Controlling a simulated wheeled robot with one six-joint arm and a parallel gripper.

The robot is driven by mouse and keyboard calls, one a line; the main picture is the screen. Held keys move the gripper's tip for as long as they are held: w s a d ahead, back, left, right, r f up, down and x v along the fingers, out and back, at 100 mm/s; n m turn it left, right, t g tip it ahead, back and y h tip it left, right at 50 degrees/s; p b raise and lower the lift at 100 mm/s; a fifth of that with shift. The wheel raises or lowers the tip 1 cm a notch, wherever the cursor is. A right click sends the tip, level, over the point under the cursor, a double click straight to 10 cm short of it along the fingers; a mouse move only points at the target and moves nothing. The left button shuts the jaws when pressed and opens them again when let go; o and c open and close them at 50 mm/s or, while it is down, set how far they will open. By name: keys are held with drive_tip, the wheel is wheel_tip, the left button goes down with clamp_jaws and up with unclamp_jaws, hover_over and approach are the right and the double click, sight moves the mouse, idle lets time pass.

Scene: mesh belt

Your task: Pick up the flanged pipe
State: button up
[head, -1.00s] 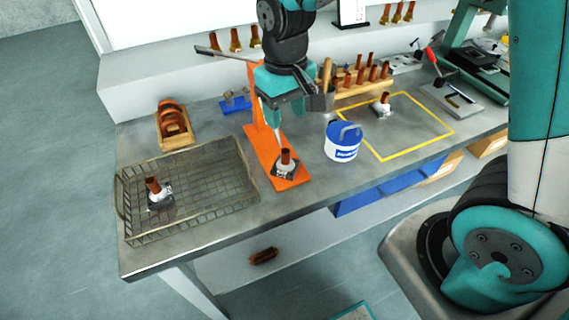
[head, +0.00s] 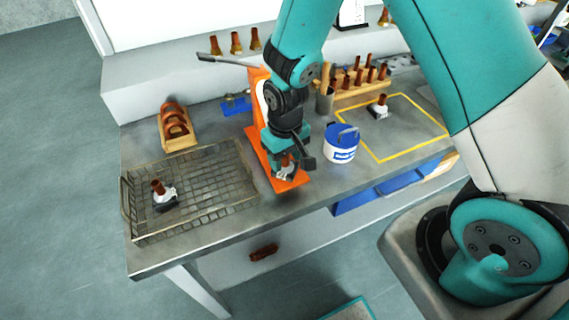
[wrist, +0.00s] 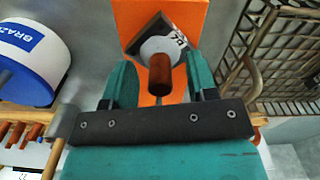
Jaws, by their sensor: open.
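A flanged pipe, a copper tube on a square dark flange with a white collar, stands upright on the orange base (head: 296,184) of a stand. In the wrist view the flanged pipe (wrist: 159,72) lies between the two teal fingers of my gripper (wrist: 161,80), with a gap on each side. In the head view my gripper (head: 287,158) is right over this pipe and hides most of it. My gripper is open and holds nothing. A similar flanged pipe (head: 160,192) leans in the mesh basket (head: 215,165), and another (head: 380,106) stands in the yellow outlined square.
A white and blue tub (head: 341,147) stands just right of the orange base. The orange upright (head: 253,115) with a lever rises behind my gripper. A wooden rack (head: 355,88) of copper pieces and a wooden box (head: 177,130) stand farther back.

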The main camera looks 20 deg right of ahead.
clamp_jaws()
drive_tip(key=shift+r, duration=0.15)
